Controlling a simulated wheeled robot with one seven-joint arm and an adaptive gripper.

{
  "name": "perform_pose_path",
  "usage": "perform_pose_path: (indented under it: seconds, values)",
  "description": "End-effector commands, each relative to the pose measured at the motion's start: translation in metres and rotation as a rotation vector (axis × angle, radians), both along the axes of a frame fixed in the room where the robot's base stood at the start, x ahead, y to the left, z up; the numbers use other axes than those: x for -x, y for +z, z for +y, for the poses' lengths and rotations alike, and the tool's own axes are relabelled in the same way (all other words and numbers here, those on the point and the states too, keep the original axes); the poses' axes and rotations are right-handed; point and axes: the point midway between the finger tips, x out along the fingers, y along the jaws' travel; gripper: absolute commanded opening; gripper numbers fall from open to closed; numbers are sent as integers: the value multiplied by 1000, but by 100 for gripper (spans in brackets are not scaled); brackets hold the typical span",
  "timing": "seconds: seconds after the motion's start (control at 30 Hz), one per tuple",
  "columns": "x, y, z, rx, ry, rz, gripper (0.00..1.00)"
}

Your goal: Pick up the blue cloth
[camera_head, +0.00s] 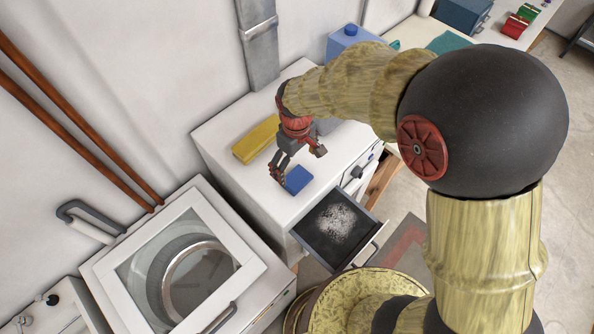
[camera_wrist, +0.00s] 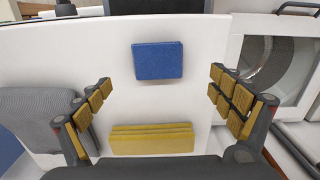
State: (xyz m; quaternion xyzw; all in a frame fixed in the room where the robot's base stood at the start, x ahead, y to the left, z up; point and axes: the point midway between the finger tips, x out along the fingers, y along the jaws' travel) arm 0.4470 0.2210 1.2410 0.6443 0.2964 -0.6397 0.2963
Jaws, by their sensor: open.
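The blue cloth (camera_head: 297,180) is a small, flat, folded block lying on the white cabinet top near its front edge. In the wrist view the blue cloth (camera_wrist: 158,61) lies ahead, between the lines of my fingers and beyond their tips. My gripper (camera_head: 297,161) is open and empty above the cabinet top, just behind and above the cloth in the head view. In the wrist view my gripper (camera_wrist: 165,95) has its fingers spread wide on both sides, with nothing between the pads touching them.
A yellow folded block (camera_head: 256,139) lies on the same white top (camera_head: 225,135), behind the gripper. An open drawer (camera_head: 338,226) with white powder juts out in front. A washing machine (camera_head: 180,265) stands left. A blue container (camera_head: 349,38) stands behind.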

Motion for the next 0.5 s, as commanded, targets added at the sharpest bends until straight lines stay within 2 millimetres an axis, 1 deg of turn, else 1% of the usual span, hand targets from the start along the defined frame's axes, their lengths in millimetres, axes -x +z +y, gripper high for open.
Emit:
perform_pose_path:
  seconds: [0.03, 0.13, 0.43, 0.5]
  values:
    - [0, 1, 2, 2, 7, 4, 93]
    - [1, -6, 3, 5, 14, 9, 93]
    - [-1, -36, 1, 6, 13, 10, 93]
    - [-2, -45, -1, 6, 12, 12, 93]
